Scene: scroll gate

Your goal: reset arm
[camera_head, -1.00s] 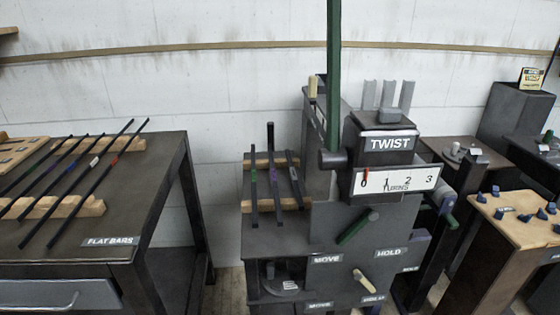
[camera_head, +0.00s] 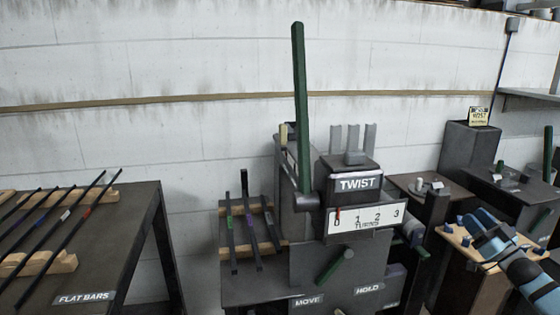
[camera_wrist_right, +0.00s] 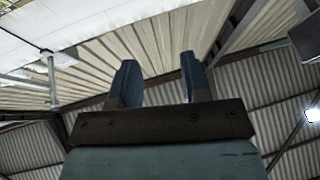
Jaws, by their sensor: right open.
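My right gripper (camera_head: 484,232) is in the head view at the lower right, in front of the wooden-topped stand. Its two blue fingers also show in the right wrist view (camera_wrist_right: 160,85), apart, with nothing between them. That wrist view looks up at the roof and the top of a wall. My left gripper is not in view. The twist machine (camera_head: 345,205) stands in the middle of the head view, clear of my right gripper. Its tall green lever (camera_head: 301,105) points almost straight up, and its dial marker is at 0.
A dark table (camera_head: 140,215) marked "FLAT BARS" holds several thin bars on wooden rests at left. A wooden-topped stand (camera_head: 456,238) and a dark pedestal (camera_head: 468,150) stand at right.

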